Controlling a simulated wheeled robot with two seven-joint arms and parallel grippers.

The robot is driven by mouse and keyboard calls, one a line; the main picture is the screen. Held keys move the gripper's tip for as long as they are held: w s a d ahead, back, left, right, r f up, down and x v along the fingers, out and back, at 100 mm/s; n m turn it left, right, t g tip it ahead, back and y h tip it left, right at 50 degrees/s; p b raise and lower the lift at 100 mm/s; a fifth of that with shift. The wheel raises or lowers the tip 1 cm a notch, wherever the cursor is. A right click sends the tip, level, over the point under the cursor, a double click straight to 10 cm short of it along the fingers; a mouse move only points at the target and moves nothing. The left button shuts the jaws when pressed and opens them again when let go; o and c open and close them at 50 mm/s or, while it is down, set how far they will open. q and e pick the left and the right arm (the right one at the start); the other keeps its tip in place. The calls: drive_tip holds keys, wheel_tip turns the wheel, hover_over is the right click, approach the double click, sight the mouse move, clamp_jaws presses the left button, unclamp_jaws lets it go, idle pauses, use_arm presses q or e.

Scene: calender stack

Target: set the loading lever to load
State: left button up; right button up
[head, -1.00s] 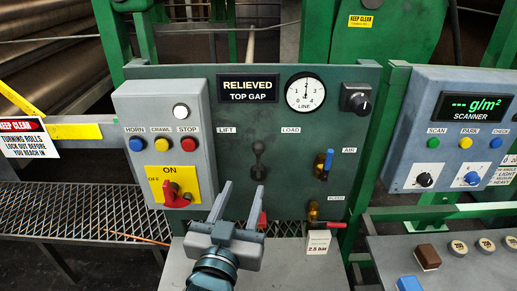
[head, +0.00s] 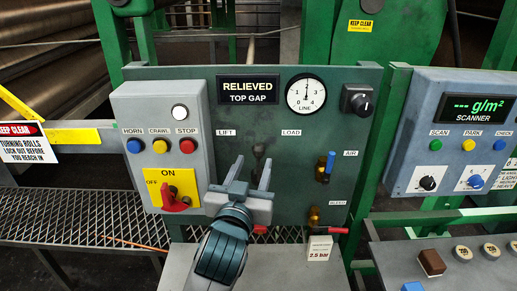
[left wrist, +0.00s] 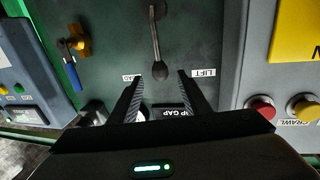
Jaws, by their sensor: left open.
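The loading lever (head: 259,151) stands upright on the green panel (head: 310,180), between the LIFT label (head: 226,132) and the LOAD label (head: 291,132). In the head view my left gripper partly hides it. In the left wrist view, turned over, the dark lever knob (left wrist: 159,71) lies between the lines of the two fingers, apart from both. My left gripper (head: 252,168) is open and empty, its fingers pointing at the panel around the lever's place. How deep the fingers reach is unclear. The display (head: 261,90) reads RELIEVED, TOP GAP. My right gripper is not in view.
Left of the lever is a grey box (head: 150,101) with buttons and a red switch (head: 173,199). Right of it are the blue AIR handle (head: 330,162) and red BLEED handle (head: 334,230). A scanner box (head: 420,100) stands farther right.

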sight(257, 154)
use_arm(q)
drive_tip(key=w, duration=0.2)
drive_tip(key=w+d+p, duration=0.1)
drive_tip(key=w, duration=0.2)
drive_tip(key=shift+w, duration=0.2)
drive_tip(key=shift+w+d, duration=0.1)
drive_tip(key=shift+w, duration=0.25)
drive_tip(key=shift+w+d, duration=0.1)
drive_tip(key=shift+w, duration=0.25)
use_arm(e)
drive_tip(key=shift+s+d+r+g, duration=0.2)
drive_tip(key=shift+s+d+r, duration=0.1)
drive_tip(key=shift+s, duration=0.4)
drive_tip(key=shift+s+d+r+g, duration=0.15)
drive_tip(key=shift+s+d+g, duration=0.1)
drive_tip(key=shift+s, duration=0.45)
use_arm(q)
clamp_jaws()
